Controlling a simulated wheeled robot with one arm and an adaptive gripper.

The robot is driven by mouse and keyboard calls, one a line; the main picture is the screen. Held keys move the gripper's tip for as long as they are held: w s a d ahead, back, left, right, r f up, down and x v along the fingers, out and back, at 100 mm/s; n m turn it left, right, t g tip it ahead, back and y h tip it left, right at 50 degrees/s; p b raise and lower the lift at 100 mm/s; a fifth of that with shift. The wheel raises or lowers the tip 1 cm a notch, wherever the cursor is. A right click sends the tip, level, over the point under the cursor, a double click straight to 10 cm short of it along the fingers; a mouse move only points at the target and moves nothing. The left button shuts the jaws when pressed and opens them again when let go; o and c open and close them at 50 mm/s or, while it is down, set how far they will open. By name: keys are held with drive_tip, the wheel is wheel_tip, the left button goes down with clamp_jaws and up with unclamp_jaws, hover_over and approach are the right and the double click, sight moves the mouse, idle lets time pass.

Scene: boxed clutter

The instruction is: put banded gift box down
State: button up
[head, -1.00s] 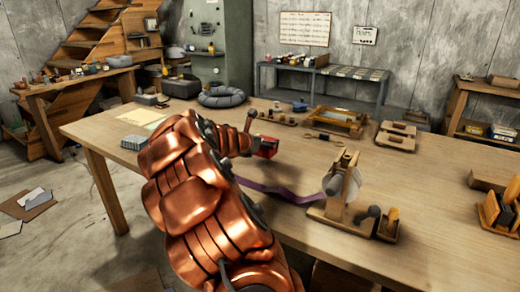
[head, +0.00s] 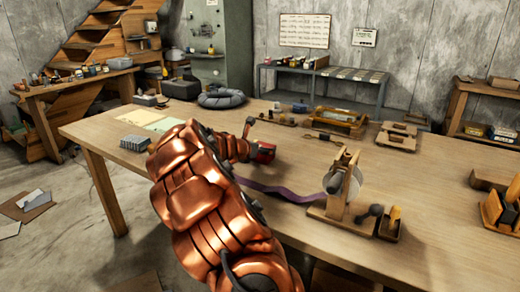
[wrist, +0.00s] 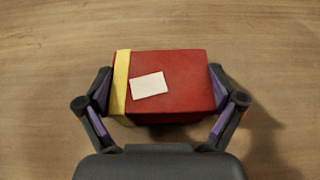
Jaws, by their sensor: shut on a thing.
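The banded gift box (wrist: 185,75) is red with a yellow band near its left end and a small white tag on top. In the wrist view my gripper (wrist: 162,92) is shut on it, with one finger at each end of the box. The box also shows small in the head view (head: 264,152), at the end of my copper arm over the wooden table (head: 430,185). I cannot tell whether its underside touches the table. My arm hides part of the table on the left.
A purple ribbon (head: 275,190) runs to a wooden dispenser (head: 340,195) right of the box. Paper sheets (head: 140,117) and a grey block (head: 135,143) lie on the left. Wooden trays (head: 397,137) stand behind. Bare tabletop surrounds the box in the wrist view.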

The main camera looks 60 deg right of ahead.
drive_tip(key=o, duration=1.1)
drive_tip(key=shift+a+r, duration=0.25)
drive_tip(key=shift+a, duration=0.15)
drive_tip(key=p+v, duration=0.2)
drive_tip(key=v, duration=0.8)
drive_tip(key=shift+a+r, duration=0.1)
drive_tip(key=shift+a, duration=0.25)
drive_tip(key=shift+s+a, duration=0.1)
drive_tip(key=shift+a, duration=0.15)
